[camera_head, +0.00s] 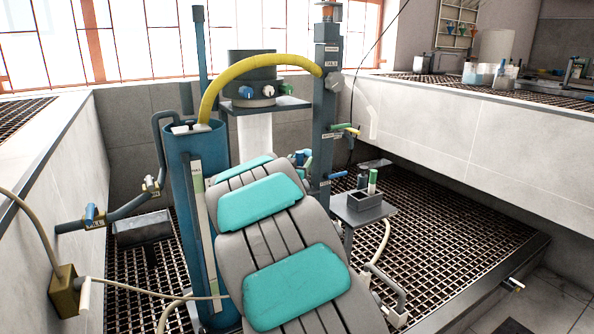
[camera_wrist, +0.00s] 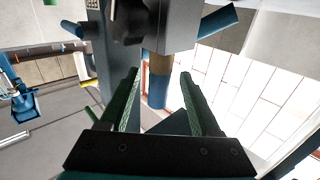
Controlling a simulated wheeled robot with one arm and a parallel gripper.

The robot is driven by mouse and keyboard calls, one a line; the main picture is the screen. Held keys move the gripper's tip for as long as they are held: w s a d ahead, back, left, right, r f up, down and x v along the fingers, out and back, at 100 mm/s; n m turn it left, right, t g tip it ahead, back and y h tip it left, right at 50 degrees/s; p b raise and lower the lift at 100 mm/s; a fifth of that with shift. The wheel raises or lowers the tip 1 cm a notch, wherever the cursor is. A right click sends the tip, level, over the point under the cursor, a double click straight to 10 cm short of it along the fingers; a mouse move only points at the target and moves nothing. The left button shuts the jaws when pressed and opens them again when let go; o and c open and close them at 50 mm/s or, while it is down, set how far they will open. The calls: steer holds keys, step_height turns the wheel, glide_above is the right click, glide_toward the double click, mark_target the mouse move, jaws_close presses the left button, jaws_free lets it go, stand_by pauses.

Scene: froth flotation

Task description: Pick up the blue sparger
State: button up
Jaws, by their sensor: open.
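My gripper (camera_wrist: 159,72) is open in the wrist view, with its two green ridged fingers apart. A blue cylinder (camera_wrist: 157,92) with a tan collar (camera_wrist: 157,65) shows between the fingers, below a dark grey fixture. It looks like the blue sparger, but I cannot tell its exact distance or whether a finger touches it. In the head view my grey and teal arm fills the middle and hides my gripper. A short blue rod (camera_head: 337,175) sticks out from the dark blue post (camera_head: 326,110), right of my arm; I cannot tell if it is the same thing.
A green-handled fitting (camera_head: 344,128) projects from the post above the blue rod. A small stand (camera_head: 350,212) bears a grey holder (camera_head: 365,201) with a green-and-white tube (camera_head: 373,181). A tall blue column (camera_head: 178,230) with a yellow hose (camera_head: 215,85) stands left of my arm. Grating (camera_head: 460,220) lies right.

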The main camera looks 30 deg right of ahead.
steer(key=shift+w+d, duration=0.1)
jaws_close()
stand_by(0.5)
